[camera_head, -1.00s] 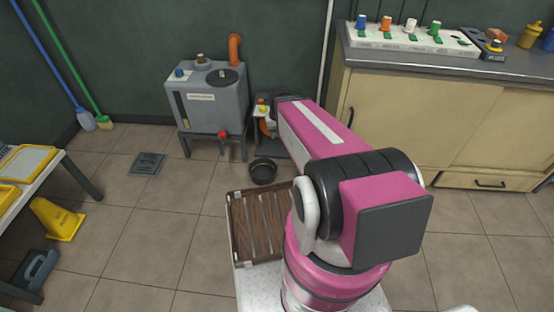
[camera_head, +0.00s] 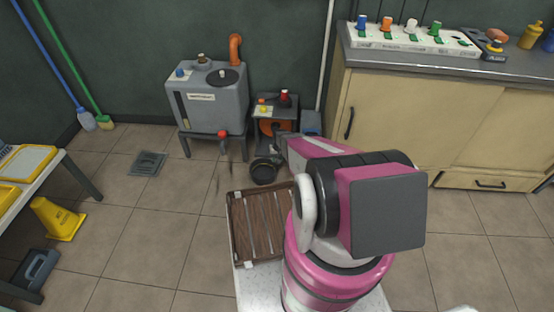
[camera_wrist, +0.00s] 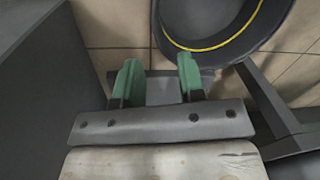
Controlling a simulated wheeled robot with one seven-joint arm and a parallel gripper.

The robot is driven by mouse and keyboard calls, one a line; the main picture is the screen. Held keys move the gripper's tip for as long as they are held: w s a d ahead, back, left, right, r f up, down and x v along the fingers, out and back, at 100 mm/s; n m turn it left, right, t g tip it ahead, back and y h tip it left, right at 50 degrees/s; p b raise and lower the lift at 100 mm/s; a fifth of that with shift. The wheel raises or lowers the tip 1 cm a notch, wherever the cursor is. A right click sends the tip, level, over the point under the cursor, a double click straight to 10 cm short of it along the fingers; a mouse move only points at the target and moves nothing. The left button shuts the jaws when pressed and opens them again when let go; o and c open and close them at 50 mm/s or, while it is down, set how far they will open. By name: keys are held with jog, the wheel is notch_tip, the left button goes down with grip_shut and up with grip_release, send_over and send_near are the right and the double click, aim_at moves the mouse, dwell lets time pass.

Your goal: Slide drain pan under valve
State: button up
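The drain pan (camera_head: 264,171) is a round black pan on the tiled floor, right of and in front of the grey tank's valve. In the wrist view the pan (camera_wrist: 216,50) shows at the top with a yellow line inside it. The valve (camera_head: 223,135) has a red knob and sits low on the tank's front right side, above bare floor. My gripper (camera_wrist: 158,72) has two green fingers held apart, with nothing seen between them. The fingertips are close to the pan's near rim; whether they touch it I cannot tell.
The grey tank (camera_head: 210,105) stands on a dark metal stand. A small machine (camera_head: 275,112) with an orange part stands right of it, behind the pan. A slatted wooden tray (camera_head: 257,222) is in front. A floor drain (camera_head: 148,164) lies left, with free floor between.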

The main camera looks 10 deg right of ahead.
jog(key=shift+f, duration=0.1)
jog(key=f, duration=0.7)
jog(key=a+f, duration=0.1)
jog(key=f, duration=0.2)
jog(key=shift+f, duration=0.25)
grip_shut()
